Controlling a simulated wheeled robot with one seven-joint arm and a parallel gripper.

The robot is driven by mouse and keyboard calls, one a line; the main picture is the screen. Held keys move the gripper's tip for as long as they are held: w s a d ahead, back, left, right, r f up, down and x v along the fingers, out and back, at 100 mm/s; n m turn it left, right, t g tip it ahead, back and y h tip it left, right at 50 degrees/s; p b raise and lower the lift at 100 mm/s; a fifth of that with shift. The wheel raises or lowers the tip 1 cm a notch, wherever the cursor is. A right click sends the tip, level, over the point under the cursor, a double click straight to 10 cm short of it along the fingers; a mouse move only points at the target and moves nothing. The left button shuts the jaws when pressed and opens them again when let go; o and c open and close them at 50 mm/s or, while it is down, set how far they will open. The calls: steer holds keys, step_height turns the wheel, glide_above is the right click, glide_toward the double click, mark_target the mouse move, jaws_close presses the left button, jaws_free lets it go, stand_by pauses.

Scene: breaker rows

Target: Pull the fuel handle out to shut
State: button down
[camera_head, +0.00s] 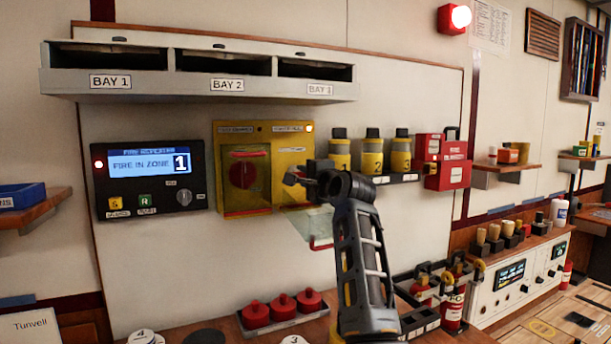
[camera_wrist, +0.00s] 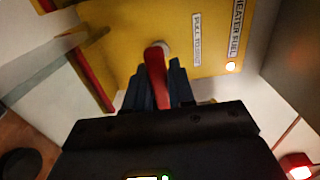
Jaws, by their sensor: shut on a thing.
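The yellow panel (camera_head: 262,135) is mounted on the wall, with a red round knob behind a cover (camera_head: 243,176) on its left half. In the wrist view the panel (camera_wrist: 125,30) carries the labels "HEATER FUEL" (camera_wrist: 238,28) and "PULL TO SHUT" (camera_wrist: 197,38), beside a glowing lamp (camera_wrist: 231,67). The red fuel handle (camera_wrist: 155,68) stands between my fingers. My gripper (camera_head: 292,178) is at the panel's right half and is shut on the handle; in the wrist view it (camera_wrist: 157,88) hides the handle's lower part. A clear, red-edged flap (camera_head: 314,228) hangs open below the panel.
Several yellow-and-black canisters (camera_head: 371,153) stand on a shelf right of the panel, beside a red box (camera_head: 447,172). A fire display (camera_head: 150,177) reading zone 1 is at left. Red knobs (camera_head: 282,306) sit on the counter below. The bay shelf (camera_head: 200,88) juts out above.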

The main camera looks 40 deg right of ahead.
steer(key=shift+f, duration=0.1)
steer(key=c, duration=1)
jaws_free()
steer(key=shift+s, duration=0.1)
steer(key=shift+c, duration=0.2)
steer(key=b+v, duration=0.1)
steer(key=v, duration=0.6)
steer(key=shift+s, duration=0.4)
steer(key=shift+a, duration=0.1)
